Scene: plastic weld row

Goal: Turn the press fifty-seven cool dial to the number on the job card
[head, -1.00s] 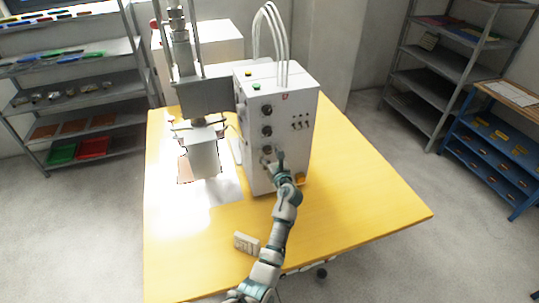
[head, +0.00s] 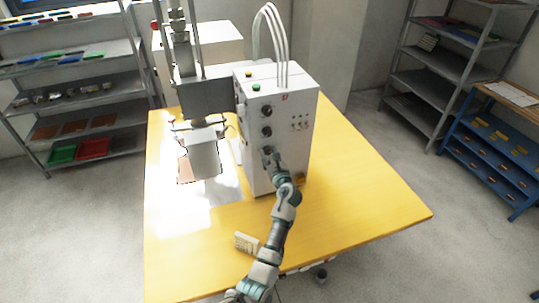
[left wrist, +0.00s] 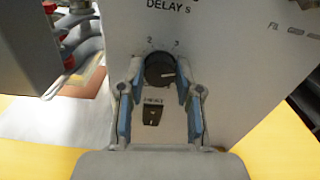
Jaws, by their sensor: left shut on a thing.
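The white control box (head: 288,125) of the press stands on the yellow table, with a column of dark dials on its front. My left gripper (head: 268,156) is at the lowest dial. In the left wrist view, my left gripper (left wrist: 160,82) is shut on this dark round dial (left wrist: 160,70), one finger on each side. The numbers 2 and 3 show above it, and "DELAY s" is printed higher up. A pale mark shows on the dial, but its setting is not clear. A small black switch (left wrist: 152,115) sits below. My right gripper and a readable job card are not in view.
The press head (head: 204,155) hangs left of the box over a bright plate. The yellow table (head: 360,210) is clear on the right. Shelves and a blue rack (head: 490,150) stand apart from it.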

